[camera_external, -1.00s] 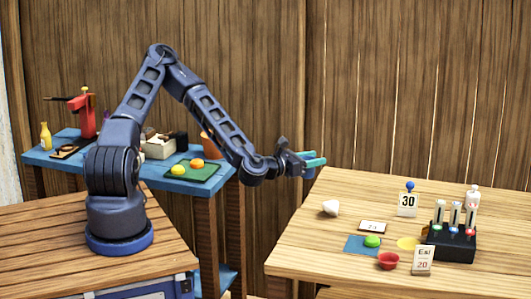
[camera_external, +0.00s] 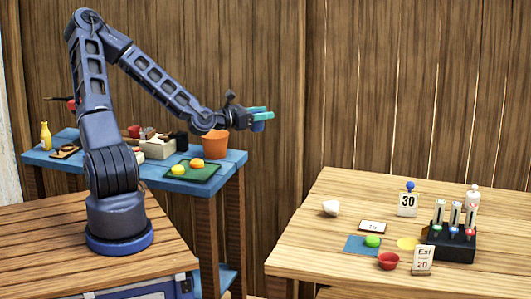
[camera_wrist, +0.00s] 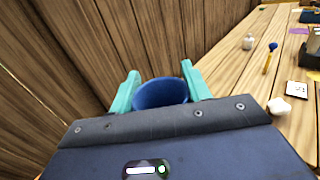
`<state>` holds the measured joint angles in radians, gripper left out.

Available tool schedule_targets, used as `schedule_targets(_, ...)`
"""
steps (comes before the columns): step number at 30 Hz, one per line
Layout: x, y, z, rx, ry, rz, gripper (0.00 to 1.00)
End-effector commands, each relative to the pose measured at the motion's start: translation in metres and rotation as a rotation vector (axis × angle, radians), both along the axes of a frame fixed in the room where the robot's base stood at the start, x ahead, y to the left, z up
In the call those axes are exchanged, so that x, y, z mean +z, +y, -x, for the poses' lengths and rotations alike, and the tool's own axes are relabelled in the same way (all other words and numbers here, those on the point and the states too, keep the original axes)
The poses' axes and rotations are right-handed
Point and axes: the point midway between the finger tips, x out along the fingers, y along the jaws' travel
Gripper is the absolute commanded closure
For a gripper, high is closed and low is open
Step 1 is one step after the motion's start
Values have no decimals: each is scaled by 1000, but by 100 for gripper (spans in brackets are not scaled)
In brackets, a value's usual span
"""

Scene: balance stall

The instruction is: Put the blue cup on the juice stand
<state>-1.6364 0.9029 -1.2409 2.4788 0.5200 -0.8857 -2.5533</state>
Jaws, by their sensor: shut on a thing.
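My gripper (camera_external: 264,115) is raised in the air between the two tables, its teal fingers shut on the blue cup (camera_external: 257,126). In the wrist view the cup (camera_wrist: 160,94) sits between the two fingers of my gripper (camera_wrist: 160,74), its open rim visible and its lower part hidden by the gripper body. A red press-like device (camera_external: 72,105) on the blue table at the left is mostly hidden behind my arm. A black rack (camera_external: 453,243) with several coloured tubes stands on the wooden table at right. I cannot tell for certain which is the juice stand.
The blue table (camera_external: 228,167) holds an orange pot (camera_external: 215,144), a green mat (camera_external: 205,173) with two fruits, a crate (camera_external: 162,148) and a yellow bottle (camera_external: 46,136). A wooden wall stands behind.

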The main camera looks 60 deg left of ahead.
Motion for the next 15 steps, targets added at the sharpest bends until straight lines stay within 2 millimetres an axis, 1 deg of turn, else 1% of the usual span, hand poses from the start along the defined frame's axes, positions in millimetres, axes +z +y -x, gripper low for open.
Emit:
schedule_targets(1, 4, 9, 7, 4, 0, -3, 75)
schedule_targets(3, 8, 18, 16, 1, 0, -3, 75)
schedule_targets(8, 17, 38, 38, -3, 0, -3, 75)
schedule_targets(15, 26, 66, 74, -3, 0, -1, 75)
